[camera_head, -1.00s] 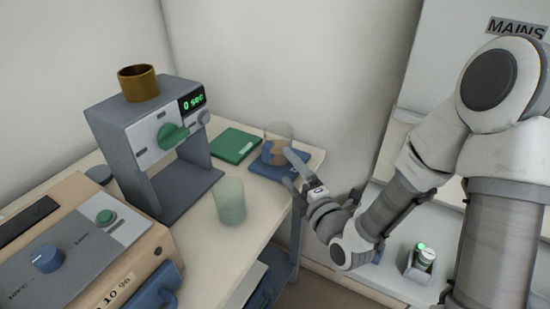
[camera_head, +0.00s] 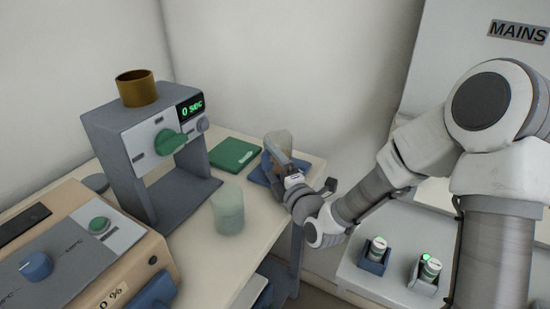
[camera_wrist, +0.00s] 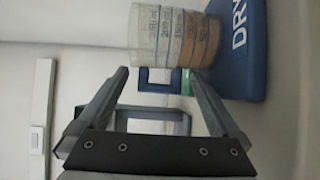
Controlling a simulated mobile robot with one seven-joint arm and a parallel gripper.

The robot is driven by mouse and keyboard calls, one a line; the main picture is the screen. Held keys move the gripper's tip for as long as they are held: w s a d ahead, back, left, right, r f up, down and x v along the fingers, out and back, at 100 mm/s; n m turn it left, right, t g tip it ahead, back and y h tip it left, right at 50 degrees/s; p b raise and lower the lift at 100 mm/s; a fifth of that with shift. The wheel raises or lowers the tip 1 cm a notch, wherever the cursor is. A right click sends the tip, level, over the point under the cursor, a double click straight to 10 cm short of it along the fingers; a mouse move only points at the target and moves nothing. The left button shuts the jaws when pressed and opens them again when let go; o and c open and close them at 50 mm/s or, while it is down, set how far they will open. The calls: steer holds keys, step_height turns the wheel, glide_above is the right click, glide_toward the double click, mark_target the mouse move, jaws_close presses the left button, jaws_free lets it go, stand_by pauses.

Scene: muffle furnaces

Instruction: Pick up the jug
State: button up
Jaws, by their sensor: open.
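The jug (camera_head: 280,138) is a clear, graduated vessel with brown contents. It stands on a blue pad (camera_head: 257,175) at the far right corner of the table, partly hidden behind my gripper (camera_head: 281,160). In the wrist view the jug (camera_wrist: 165,35) shows its printed scale lines, beside the blue pad (camera_wrist: 243,82) with white lettering. My gripper (camera_wrist: 157,76) is open, with nothing between its fingers. Its fingertips point at the jug and lie close to it; I cannot tell whether they touch.
A pale green translucent cup (camera_head: 228,209) stands on the table (camera_head: 205,258), left of my gripper. A green pad (camera_head: 234,153) lies behind. A grey timer device (camera_head: 150,140) and a tan box (camera_head: 85,250) fill the left side. Walls stand close behind the table.

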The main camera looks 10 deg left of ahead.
steer(key=c, duration=0.7)
steer(key=shift+s+d+f, duration=0.1)
steer(key=shift+f, duration=0.1)
jaws_close()
steer(key=shift+r, duration=0.55)
steer(key=w+d+r+p, duration=0.1)
steer(key=d+r+p, duration=0.3)
steer(key=d+r, duration=0.6)
steer(key=shift+w+d+r, duration=0.2)
steer(key=shift+w+d, duration=0.15)
steer(key=shift+d, duration=0.4)
